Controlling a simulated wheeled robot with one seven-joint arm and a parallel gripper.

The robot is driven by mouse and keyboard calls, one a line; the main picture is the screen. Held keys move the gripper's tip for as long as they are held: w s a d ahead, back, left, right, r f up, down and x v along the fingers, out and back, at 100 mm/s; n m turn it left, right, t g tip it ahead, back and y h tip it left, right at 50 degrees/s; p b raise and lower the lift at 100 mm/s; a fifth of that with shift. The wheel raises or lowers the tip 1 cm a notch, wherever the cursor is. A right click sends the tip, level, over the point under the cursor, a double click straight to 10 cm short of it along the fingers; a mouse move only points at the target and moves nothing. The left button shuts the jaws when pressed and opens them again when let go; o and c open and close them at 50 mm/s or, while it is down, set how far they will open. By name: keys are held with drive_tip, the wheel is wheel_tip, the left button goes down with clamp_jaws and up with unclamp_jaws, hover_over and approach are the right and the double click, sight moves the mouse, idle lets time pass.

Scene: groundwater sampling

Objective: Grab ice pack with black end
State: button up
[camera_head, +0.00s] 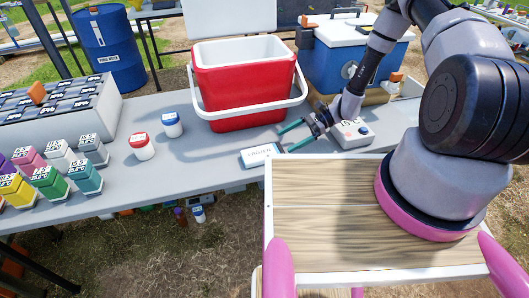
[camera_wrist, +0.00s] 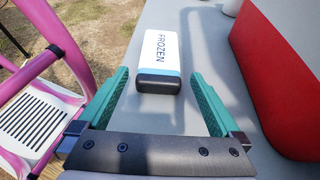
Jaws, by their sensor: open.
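The ice pack (camera_wrist: 160,58) is white with a blue band, the word FROZEN and a black end facing my gripper. It lies flat on the grey table. In the head view the ice pack (camera_head: 259,155) is at the table's front edge, below the red cooler. My gripper (camera_wrist: 163,90) has green fingers, spread wide and empty, with the black end of the pack roughly between the fingertips in the wrist view. In the head view my gripper (camera_head: 288,137) is just right of the pack. Whether the fingers are level with the pack is hard to tell.
An open red cooler (camera_head: 243,85) with a white rim stands behind the pack. A white device (camera_head: 352,133) and a blue cooler (camera_head: 350,60) are to the right. Two small jars (camera_head: 142,147) and several coloured bottles (camera_head: 48,182) are to the left. Table space left of the pack is clear.

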sight(265, 151)
drive_tip(key=x, duration=0.5)
drive_tip(key=shift+a, duration=0.2)
drive_tip(key=shift+x, duration=2.7)
drive_tip(key=shift+a+r, duration=0.1)
drive_tip(key=shift+r, duration=0.1)
drive_tip(key=c, duration=1.4)
